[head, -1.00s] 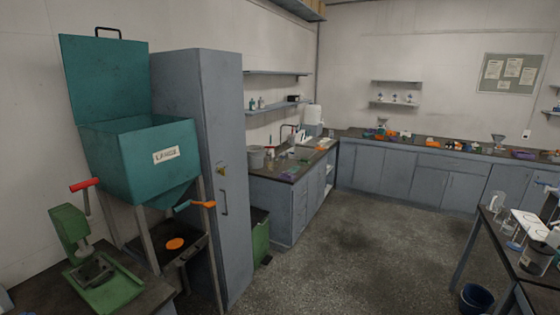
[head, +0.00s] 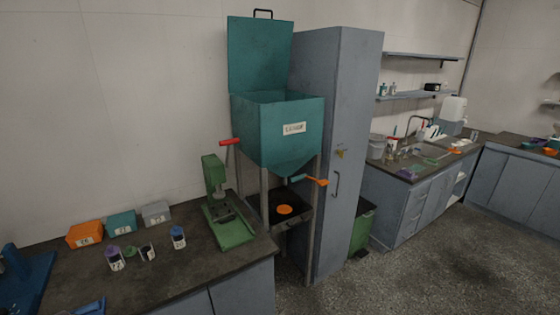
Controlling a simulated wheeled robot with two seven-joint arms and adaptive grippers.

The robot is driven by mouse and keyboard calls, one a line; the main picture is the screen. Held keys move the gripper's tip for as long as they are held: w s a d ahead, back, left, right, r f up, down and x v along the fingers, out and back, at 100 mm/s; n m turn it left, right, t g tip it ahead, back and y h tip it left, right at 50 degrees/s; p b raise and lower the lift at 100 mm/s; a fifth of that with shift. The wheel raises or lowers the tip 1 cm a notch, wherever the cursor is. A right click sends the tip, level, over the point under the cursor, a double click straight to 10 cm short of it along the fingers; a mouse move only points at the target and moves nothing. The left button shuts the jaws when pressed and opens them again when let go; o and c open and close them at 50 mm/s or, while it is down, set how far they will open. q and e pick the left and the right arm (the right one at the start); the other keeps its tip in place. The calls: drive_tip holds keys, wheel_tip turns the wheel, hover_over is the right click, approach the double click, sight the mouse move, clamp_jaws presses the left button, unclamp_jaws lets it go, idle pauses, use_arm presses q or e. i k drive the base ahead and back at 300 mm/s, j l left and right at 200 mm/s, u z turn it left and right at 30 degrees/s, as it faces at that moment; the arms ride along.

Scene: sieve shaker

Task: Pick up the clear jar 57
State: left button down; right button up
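Several small jars stand on the dark bench at the left in the head view. One pale jar with a label (head: 115,259) stands at the left of the group. A darker small jar (head: 148,251) stands beside it, and a blue and white jar (head: 178,238) stands to the right. Their labels are too small to read, so I cannot tell whether one is jar 57. Neither of my grippers is in view.
Orange (head: 85,235), teal (head: 121,222) and grey (head: 156,213) boxes line the bench back. A green press (head: 226,215) stands at its right end. A teal hopper (head: 277,140) and grey cabinet (head: 336,160) stand beyond. Open floor (head: 440,265) lies at the right.

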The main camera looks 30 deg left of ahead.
sight(146, 251)
drive_tip(key=u, duration=2.2)
